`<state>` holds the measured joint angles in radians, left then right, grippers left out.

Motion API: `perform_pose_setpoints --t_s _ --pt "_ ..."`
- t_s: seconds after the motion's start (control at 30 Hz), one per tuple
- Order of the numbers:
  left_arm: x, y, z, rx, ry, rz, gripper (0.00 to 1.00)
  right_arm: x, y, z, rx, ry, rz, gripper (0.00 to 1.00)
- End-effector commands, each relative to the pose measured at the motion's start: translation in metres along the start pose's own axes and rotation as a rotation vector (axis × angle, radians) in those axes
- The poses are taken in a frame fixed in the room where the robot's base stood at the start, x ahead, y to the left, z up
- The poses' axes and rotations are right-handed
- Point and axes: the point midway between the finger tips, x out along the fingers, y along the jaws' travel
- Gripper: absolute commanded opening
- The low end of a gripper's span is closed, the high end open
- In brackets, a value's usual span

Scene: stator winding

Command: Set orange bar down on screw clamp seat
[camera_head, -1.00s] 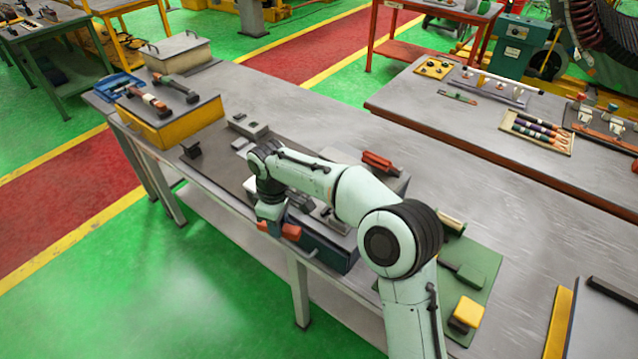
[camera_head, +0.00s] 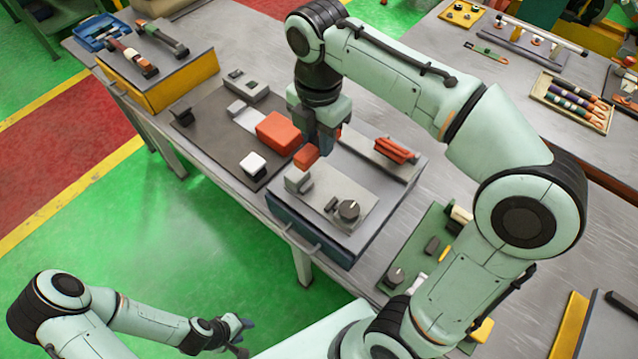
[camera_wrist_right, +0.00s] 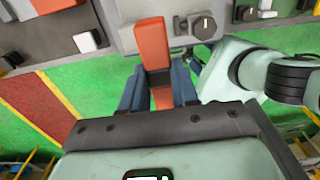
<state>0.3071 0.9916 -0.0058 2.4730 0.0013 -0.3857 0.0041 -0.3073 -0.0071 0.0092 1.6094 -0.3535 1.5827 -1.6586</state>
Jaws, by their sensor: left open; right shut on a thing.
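My right gripper (camera_head: 322,150) is shut on the orange bar (camera_head: 306,158) above the near left part of the screw clamp seat. The seat is a light grey plate (camera_head: 325,207) with a small grey block (camera_head: 298,181) and a dark round knob (camera_head: 348,210). In the right wrist view the bar (camera_wrist_right: 152,45) runs lengthwise between the blue fingers, its far end over the grey surface left of the knob (camera_wrist_right: 204,27). Whether it touches the seat I cannot tell. The fingers hide its middle in the head view. My left gripper (camera_head: 238,336) is open and empty, low over the floor.
An orange-red block (camera_head: 279,132) and a white block (camera_head: 253,163) sit on the dark mat (camera_head: 205,130) left of the seat. A red piece (camera_head: 396,150) lies behind the plate. A green mat with tools (camera_head: 425,245) is at right.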

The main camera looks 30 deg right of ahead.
Motion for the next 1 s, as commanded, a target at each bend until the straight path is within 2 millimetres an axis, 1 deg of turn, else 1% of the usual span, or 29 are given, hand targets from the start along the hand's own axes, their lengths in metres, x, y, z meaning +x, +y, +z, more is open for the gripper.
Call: perform_pose_setpoints --t_s 0.03,0.2,0.3,0.4,0.5,0.67,0.9,1.0 --pt "0.003 -0.002 0.003 -0.002 -0.004 -0.002 0.43 0.015 -0.002 0.0 0.001 0.002 -0.007 0.0" --pt "0.014 -0.011 0.016 -0.007 -0.02 -0.007 0.43 0.065 -0.003 -0.001 0.002 0.003 -0.009 0.0" --pt "0.019 -0.014 0.021 -0.009 -0.026 -0.009 0.43 0.091 -0.003 -0.001 0.002 0.002 -0.009 0.0" --pt "0.023 -0.017 0.024 -0.011 -0.03 -0.01 0.43 0.113 -0.002 0.0 0.003 0.001 -0.007 0.0" --pt "0.025 -0.018 0.026 -0.011 -0.032 -0.011 0.43 0.128 -0.001 0.0 0.003 0.001 -0.004 0.0" --pt "0.026 -0.019 0.027 -0.012 -0.033 -0.011 0.43 0.139 0.0 0.0 0.004 0.0 -0.002 0.0" --pt "0.032 -0.022 0.032 -0.014 -0.038 -0.013 0.43 0.174 -0.001 0.0 0.003 0.001 -0.004 0.0" --pt "0.033 -0.023 0.032 -0.014 -0.039 -0.013 0.43 0.179 0.0 0.0 0.004 0.0 0.0 0.0"
